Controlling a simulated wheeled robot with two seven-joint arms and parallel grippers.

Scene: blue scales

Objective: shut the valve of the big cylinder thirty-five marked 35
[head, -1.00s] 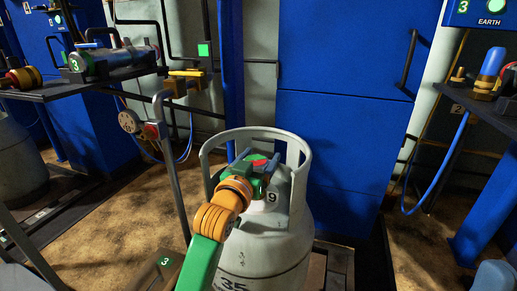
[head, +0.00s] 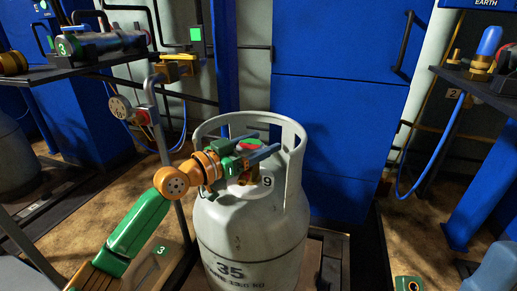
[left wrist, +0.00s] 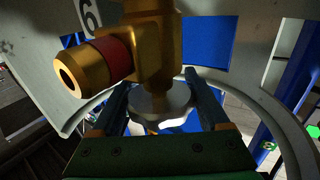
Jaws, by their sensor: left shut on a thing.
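The big cylinder (head: 228,238) is pale grey, stands upright and is marked 35, with an open collar around its top. Its brass valve (left wrist: 155,55) shows close up in the left wrist view, with a red-banded outlet (left wrist: 108,58) and a pale round handwheel (left wrist: 162,104). My left gripper (head: 266,141) reaches inside the collar from the left. In the left wrist view its two fingers lie on either side of the handwheel, shut on it. In the head view the gripper and fingers hide most of the valve. My right gripper is out of view.
A pipe post with a gauge (head: 121,107) stands left of the cylinder. A shelf (head: 75,68) holding a green-ended cylinder is at the upper left. Blue cabinets (head: 335,110) stand behind. A bench with a blue hose (head: 440,150) is at right. The collar closely surrounds the gripper.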

